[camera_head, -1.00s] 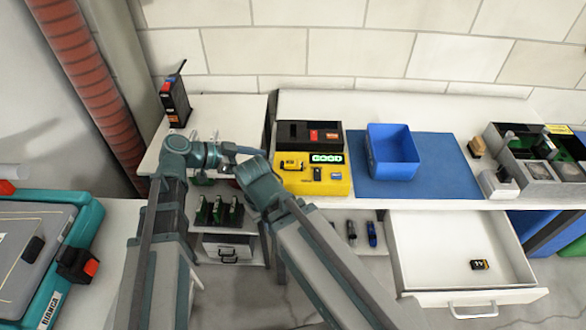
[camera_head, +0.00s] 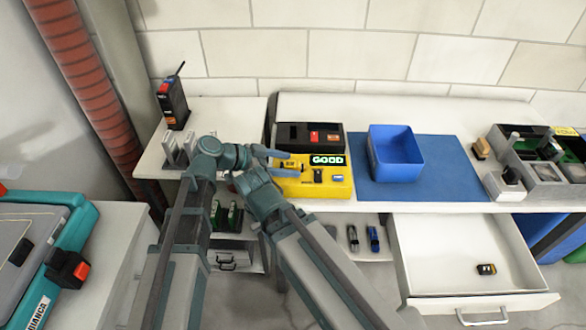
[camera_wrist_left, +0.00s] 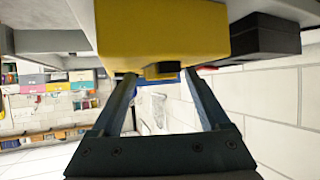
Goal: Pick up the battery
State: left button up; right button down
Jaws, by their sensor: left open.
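A small black and yellow battery (camera_head: 486,269) lies in the open drawer at the right in the head view. A similar dark block with a yellow mark (camera_head: 291,164) sits at the left of the yellow tester (camera_head: 337,188), whose display reads GOOD; I cannot tell surely that it is a battery. My left gripper (camera_head: 294,164) is open at the tester's left end, with its fingers on either side of that block. In the left wrist view my left gripper (camera_wrist_left: 160,76) has its fingers apart just before the yellow tester (camera_wrist_left: 165,30). My right gripper is not in view.
A blue bin (camera_head: 395,172) stands on a blue mat (camera_head: 440,170) right of the tester. The white drawer (camera_head: 420,262) is open below the tabletop. A black radio (camera_head: 173,106) stands on the left shelf. Grey containers (camera_head: 540,182) stand at the far right.

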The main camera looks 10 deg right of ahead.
aim_at(285, 165)
pick_arm(q)
grip_shut()
dwell(0.3)
jog(key=shift+r, duration=0.15)
notch_tip(285, 165, up, 10)
jog(key=p, duration=1)
